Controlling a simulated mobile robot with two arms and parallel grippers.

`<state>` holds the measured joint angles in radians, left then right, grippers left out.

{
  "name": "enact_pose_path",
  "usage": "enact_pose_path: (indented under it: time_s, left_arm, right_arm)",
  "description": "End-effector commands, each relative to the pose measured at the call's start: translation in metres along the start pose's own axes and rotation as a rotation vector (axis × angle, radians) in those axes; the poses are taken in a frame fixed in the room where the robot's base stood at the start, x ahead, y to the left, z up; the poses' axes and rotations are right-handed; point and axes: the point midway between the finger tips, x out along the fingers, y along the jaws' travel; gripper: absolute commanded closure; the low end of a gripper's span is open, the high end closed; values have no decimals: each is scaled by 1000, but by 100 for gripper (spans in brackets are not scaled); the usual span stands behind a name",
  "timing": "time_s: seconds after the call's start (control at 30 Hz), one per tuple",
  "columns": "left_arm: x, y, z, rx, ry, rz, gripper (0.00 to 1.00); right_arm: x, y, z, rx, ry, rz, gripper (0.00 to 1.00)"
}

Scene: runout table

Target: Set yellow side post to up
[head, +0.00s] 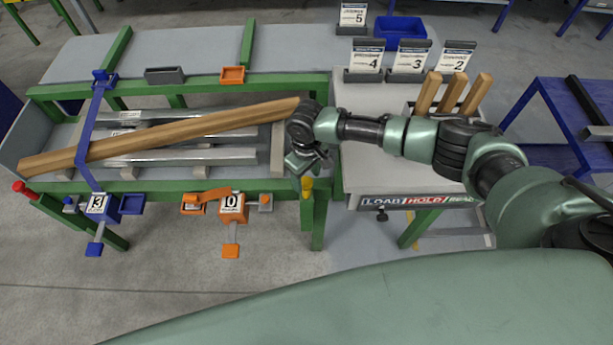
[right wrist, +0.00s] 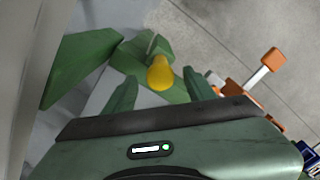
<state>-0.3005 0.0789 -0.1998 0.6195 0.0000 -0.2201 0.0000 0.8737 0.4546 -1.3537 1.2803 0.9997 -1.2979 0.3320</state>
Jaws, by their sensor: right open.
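The yellow side post (head: 307,188) stands at the right end of the green table's front rail in the head view. In the right wrist view its rounded yellow knob (right wrist: 160,73) lies between the two green fingers. My right gripper (head: 306,168) is open, pointing down just above and around the post's top; I cannot tell whether a finger touches it. The post's lower part is hard to make out behind the knob. My left gripper is not in view.
A long wooden beam (head: 170,136) lies slanted across the runout table, its right end beside my right wrist. Metal bars (head: 200,158) lie under it. A blue clamp (head: 85,140), an orange stop (head: 232,208) and a red post (head: 19,187) line the front. A grey side table (head: 360,175) stands right.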

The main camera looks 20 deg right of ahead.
Motion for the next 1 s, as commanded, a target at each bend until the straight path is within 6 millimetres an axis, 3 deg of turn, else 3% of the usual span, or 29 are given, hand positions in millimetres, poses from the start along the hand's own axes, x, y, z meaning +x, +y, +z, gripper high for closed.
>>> enact_pose_path:
  time_s: [0.37,0.57,1.0]
  left_arm:
    - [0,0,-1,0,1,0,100]
    - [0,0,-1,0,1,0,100]
    - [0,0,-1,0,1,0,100]
  right_arm:
    - [8,0,0,0,1,0,45]
    - [8,0,0,0,1,1,100]
    - [8,1,0,0,1,1,100]
